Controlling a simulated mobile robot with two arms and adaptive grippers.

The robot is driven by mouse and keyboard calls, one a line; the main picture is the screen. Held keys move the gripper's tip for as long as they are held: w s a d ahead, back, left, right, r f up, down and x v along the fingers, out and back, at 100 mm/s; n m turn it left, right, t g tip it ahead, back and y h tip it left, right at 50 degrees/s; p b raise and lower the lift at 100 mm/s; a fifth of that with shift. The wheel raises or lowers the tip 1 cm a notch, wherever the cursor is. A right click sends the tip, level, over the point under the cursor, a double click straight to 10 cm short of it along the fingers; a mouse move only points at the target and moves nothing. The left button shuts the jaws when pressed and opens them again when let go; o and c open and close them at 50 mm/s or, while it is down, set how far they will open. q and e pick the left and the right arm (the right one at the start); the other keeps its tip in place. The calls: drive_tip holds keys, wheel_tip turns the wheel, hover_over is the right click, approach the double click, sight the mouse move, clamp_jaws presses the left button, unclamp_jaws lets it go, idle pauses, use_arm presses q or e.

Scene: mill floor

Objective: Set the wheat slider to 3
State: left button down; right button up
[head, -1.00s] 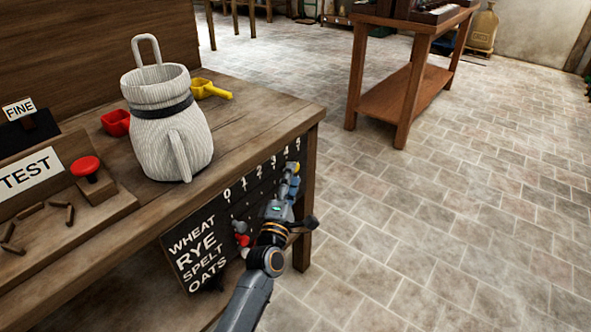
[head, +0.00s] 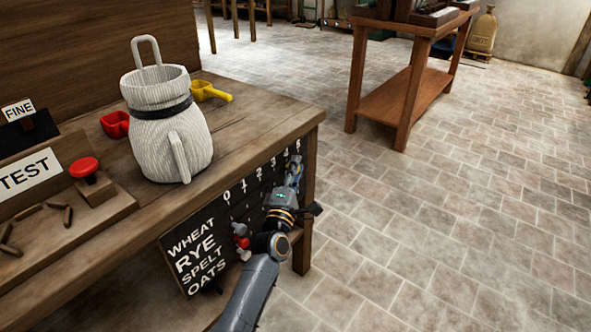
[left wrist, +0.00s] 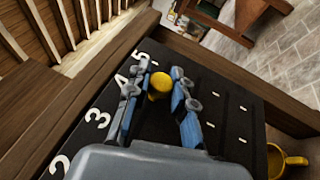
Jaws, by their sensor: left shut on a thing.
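The slider board (head: 212,218) hangs on the front of the bench, with rows labelled WHEAT, RYE, SPELT and OATS and numbers 0 to 5 along its top. My left gripper (head: 297,165) is at the high-number end of the board. In the left wrist view, my left gripper (left wrist: 158,90) is shut on a yellow knob (left wrist: 159,82), in the row nearest the numbers, which looks like the wheat row. The knob stands around 4 to 5; its exact mark is hard to tell. A red knob (head: 242,242) and grey knobs sit near 0. My right gripper is out of view.
On the bench top (head: 240,130) stand a pale ribbed jug (head: 165,135), a red scoop (head: 115,124), a yellow scoop (head: 210,91) and a red button (head: 84,167). A wooden side table (head: 405,85) stands behind. The tiled floor right of the bench is clear.

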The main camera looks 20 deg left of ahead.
use_arm(q)
drive_tip(key=shift+s+a, duration=0.15)
drive_tip(key=shift+s, duration=0.1)
drive_tip(key=s+p, duration=0.1)
drive_tip(key=s, duration=0.1)
drive_tip(key=s+a+p, duration=0.1)
drive_tip(key=s, duration=0.1)
drive_tip(key=shift+s+a, duration=0.15)
drive_tip(key=shift+a, duration=0.05)
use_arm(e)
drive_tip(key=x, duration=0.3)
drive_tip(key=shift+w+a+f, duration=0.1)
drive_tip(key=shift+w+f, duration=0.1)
use_arm(q)
drive_tip(key=c, duration=1.1)
unclamp_jaws()
